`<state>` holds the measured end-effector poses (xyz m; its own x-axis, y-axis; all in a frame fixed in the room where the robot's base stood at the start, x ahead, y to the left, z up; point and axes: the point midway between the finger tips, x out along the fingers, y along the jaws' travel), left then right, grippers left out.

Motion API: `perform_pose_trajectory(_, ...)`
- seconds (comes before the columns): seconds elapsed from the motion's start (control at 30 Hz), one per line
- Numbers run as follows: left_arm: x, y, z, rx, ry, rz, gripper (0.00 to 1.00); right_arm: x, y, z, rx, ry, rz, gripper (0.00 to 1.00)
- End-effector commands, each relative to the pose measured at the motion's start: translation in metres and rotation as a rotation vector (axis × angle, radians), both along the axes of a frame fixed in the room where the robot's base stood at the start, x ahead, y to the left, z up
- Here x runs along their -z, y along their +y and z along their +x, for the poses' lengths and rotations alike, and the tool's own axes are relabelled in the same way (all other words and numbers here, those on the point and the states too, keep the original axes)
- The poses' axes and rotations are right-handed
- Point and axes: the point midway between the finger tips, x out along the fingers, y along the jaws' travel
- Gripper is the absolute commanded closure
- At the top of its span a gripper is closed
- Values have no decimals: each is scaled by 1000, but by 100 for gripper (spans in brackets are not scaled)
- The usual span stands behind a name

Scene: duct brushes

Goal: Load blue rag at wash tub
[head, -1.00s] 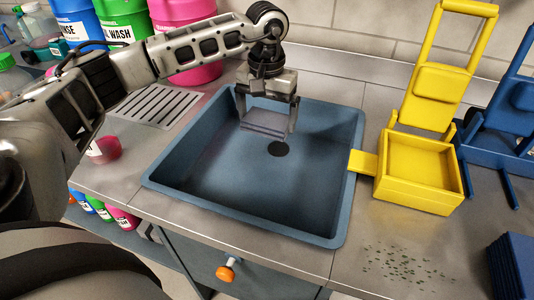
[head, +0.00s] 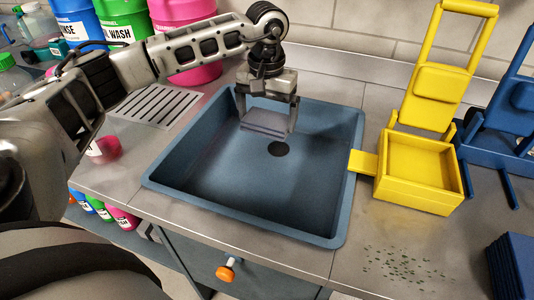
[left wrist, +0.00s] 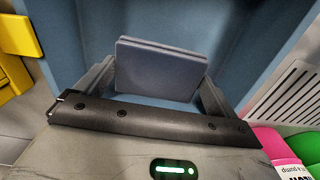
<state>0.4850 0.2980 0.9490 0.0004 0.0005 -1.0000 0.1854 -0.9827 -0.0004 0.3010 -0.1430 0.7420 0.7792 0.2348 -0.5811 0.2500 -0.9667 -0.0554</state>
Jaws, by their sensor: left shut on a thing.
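The wash tub (head: 330,205) is a blue-grey rectangular basin set in the steel counter, with a dark round drain in its floor. My left gripper (head: 267,122) reaches over the back left part of the tub and is shut on the folded blue rag (head: 264,126). The rag is a flat grey-blue folded pad. In the left wrist view the rag (left wrist: 160,70) sits between the two fingers, with the tub wall behind it. It hangs inside the tub's outline; I cannot tell whether it touches the tub. My right gripper is not in view.
A yellow wringer-like box (head: 418,172) stands right of the tub, with a blue frame (head: 505,125) beside it. Blue folded pads (head: 512,265) lie at the lower right. A drain grille (head: 158,106), coloured buckets (head: 120,18) and a pink cup (head: 103,149) are on the left.

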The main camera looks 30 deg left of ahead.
Motion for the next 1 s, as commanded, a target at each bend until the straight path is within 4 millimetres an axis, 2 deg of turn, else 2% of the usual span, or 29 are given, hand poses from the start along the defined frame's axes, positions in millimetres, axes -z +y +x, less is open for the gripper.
perform_pose_trajectory(0.37,-1,0,0,0,-1,0,24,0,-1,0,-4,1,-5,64)
perform_pose_trajectory(0.8,-39,0,0,0,-1,0,24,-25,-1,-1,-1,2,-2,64)
perform_pose_trajectory(1.0,-40,0,0,0,0,0,24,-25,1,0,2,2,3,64)
